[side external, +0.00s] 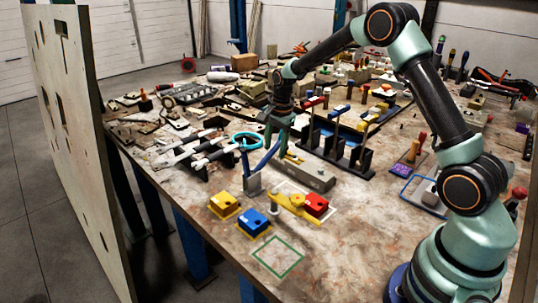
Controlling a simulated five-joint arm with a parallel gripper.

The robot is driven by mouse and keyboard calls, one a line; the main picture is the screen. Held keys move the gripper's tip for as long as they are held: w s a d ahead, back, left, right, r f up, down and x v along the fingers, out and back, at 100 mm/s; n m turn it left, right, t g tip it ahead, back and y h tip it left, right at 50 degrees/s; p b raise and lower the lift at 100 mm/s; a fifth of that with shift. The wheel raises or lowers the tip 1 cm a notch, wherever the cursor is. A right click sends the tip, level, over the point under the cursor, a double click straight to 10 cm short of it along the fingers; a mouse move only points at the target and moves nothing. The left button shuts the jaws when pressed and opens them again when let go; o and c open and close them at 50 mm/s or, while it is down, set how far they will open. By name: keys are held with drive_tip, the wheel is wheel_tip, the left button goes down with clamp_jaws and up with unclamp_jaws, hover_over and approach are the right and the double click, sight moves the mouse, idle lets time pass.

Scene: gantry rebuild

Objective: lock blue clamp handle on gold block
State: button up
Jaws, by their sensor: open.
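A blue clamp handle (264,162) slants up to the right from a small grey clamp body (252,184) near the middle of the table. My gripper (277,148) points down at the upper end of the handle, with its fingers open. I cannot tell whether a finger touches the handle. A gold block (292,204) with a flat, elongated shape lies in front and to the right of the clamp, beside a red block (316,203). Part of the handle's upper end is hidden by the fingers.
A yellow block (224,205) and a blue block (254,221) stand at the front left. A grey bar (303,175) lies behind the gold block. A teal ring (247,140) is close left of my gripper. A green outlined square (277,257) near the front is empty.

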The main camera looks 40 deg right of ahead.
clamp_jaws()
idle(1.4)
